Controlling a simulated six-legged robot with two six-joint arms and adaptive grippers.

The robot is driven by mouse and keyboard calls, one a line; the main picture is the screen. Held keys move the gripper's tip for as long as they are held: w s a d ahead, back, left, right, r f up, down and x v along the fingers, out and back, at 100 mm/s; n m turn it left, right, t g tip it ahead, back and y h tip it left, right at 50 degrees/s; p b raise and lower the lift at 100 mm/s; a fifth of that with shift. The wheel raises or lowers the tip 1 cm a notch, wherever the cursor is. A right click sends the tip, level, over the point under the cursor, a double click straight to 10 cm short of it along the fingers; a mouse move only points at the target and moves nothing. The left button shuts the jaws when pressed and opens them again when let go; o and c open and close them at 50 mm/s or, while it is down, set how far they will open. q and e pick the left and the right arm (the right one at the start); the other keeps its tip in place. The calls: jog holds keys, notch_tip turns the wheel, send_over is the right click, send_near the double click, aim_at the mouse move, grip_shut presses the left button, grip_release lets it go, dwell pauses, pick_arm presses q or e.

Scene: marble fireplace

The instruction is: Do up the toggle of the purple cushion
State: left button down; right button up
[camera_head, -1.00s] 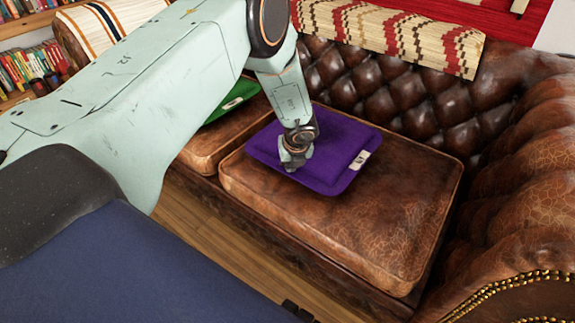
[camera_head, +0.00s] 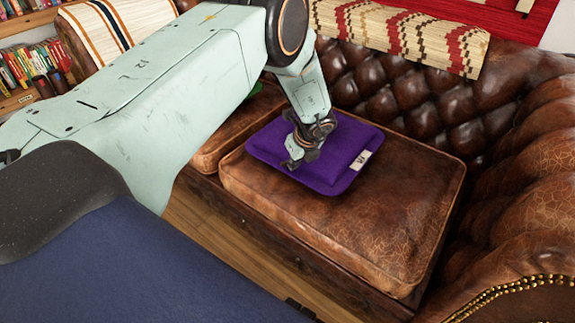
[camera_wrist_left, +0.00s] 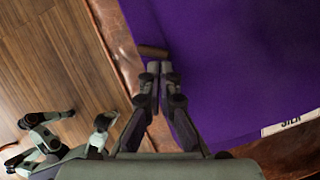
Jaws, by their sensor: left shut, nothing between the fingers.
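The purple cushion (camera_head: 345,140) lies flat on the brown leather seat, with a white label on its right side. In the left wrist view the cushion (camera_wrist_left: 235,70) fills the upper right. A small brown toggle (camera_wrist_left: 152,51) lies at its left edge, just beyond my fingertips. My left gripper (camera_head: 292,164) points down over the cushion's near-left edge. In the left wrist view its fingertips (camera_wrist_left: 160,68) are together with nothing between them, close to the toggle; whether they touch it I cannot tell. In the head view the toggle is not distinguishable.
The leather seat cushion (camera_head: 385,225) is bare in front and right of the purple cushion. The tufted sofa back (camera_head: 385,90) and armrest (camera_head: 535,200) bound it. A green cushion (camera_head: 255,90) lies mostly hidden behind my left arm. Wooden floor (camera_head: 215,235) runs in front.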

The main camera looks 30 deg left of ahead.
pick_arm(q)
jog(key=shift+w+n, duration=0.1)
jog(key=shift+n, duration=0.5)
dwell(0.4)
jog(key=shift+s+a, duration=0.5)
jog(key=shift+a, duration=0.15)
jog(key=shift+d, duration=0.15)
